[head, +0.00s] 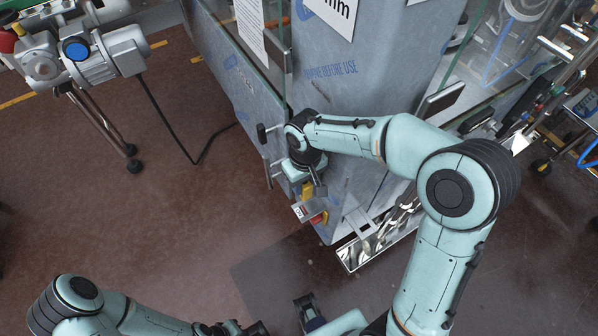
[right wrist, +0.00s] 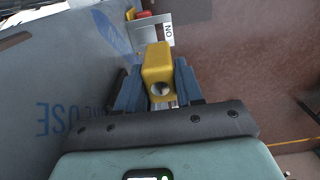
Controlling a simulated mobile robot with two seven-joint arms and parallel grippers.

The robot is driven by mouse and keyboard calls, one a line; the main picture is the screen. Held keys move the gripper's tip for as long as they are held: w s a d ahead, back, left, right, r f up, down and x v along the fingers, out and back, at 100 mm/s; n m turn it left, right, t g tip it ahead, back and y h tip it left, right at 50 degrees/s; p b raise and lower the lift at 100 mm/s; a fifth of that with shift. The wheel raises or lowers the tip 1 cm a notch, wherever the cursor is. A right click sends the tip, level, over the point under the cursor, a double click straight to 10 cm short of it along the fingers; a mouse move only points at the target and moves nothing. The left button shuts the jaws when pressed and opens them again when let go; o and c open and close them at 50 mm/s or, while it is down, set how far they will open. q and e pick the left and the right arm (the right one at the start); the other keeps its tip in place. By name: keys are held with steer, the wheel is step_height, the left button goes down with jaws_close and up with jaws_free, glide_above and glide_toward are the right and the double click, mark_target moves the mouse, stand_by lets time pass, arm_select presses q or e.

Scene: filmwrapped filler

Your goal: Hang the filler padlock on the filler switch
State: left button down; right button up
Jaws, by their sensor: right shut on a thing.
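A yellow padlock (right wrist: 157,66) is between the two blue-grey fingers of my right gripper (right wrist: 158,88) in the right wrist view. The gripper is shut on its body. In the head view the right gripper (head: 314,188) is low at the corner of the wrapped machine, and the padlock (head: 307,190) shows only as a small yellow patch. The switch (head: 319,218), red and yellow with a metal plate, is just below the gripper. In the right wrist view the switch (right wrist: 143,15) and its "ON" plate lie just beyond the padlock. The shackle's contact with the switch is unclear. My left gripper (head: 245,328) is partly cut off at the bottom edge.
The film-wrapped machine (head: 345,85) stands behind the switch, with glass panels and a black handle (head: 445,98) on it. A shiny metal tray (head: 375,240) lies at its foot. A wheeled motor stand (head: 90,60) with a cable is at upper left.

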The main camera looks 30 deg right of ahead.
mark_target(304, 201)
steer(key=shift+s, duration=0.2)
steer(key=shift+f+b, duration=1.1)
steer(key=shift+f, duration=0.4)
steer(key=shift+f+b, duration=0.7)
steer(key=shift+f, duration=0.25)
steer(key=shift+f+b, duration=1.65)
steer(key=shift+f, duration=0.7)
steer(key=shift+f, duration=0.3)
steer(key=o, duration=1.2)
